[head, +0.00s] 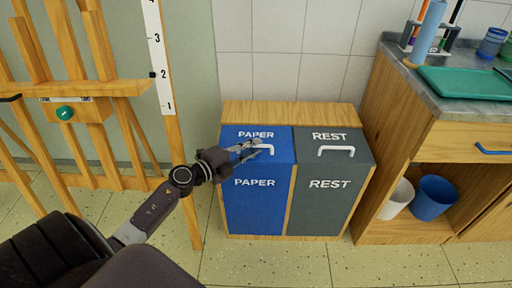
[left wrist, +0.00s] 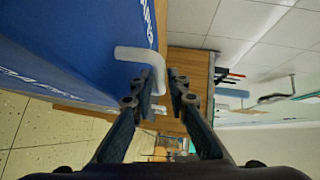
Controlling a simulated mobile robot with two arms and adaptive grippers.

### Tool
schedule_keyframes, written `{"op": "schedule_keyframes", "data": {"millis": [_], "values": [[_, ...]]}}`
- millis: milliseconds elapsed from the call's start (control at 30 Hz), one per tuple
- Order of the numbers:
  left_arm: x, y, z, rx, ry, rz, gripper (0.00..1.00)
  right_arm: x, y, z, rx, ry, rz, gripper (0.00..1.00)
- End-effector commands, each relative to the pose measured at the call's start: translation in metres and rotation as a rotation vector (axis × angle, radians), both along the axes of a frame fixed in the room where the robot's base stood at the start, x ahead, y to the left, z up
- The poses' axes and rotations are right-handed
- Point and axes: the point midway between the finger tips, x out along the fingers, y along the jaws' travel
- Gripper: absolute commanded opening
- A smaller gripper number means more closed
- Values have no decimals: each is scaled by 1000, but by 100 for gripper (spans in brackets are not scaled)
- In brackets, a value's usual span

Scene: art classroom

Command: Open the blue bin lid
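The blue paper bin (head: 257,205) stands in a wooden cabinet, and its blue lid (head: 281,136) is shut. The lid has a white bar handle (head: 270,149), which also shows in the left wrist view (left wrist: 130,54). My left gripper (head: 260,149) is at this handle, with its fingers spread apart. In the left wrist view its two fingertips (left wrist: 165,76) have a gap between them, and the bent end of the handle shows at this gap, partly behind one finger. I cannot tell whether a finger touches the handle. My right gripper is in neither view.
The grey REST bin (head: 325,207) adjoins on the right, its lid shut. A wooden easel (head: 95,95) stands left, close to my left arm. A counter (head: 460,95) with a green tray (head: 465,83) is at right, above white (head: 396,199) and blue (head: 433,198) buckets.

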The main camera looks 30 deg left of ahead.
Motion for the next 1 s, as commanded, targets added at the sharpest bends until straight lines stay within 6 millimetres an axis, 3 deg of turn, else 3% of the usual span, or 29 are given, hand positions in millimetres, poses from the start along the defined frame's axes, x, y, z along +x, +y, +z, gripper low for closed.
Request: {"op": "schedule_keyframes", "data": {"millis": [133,433,600,1000], "values": [[11,-2,-2,-1,-1,1,15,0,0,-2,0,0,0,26],[13,-3,-2,-1,0,1,15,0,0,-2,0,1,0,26],[12,-3,-2,-1,0,1,0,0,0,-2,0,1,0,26],[12,-3,-2,-1,1,1,0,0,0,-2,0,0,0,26]]}}
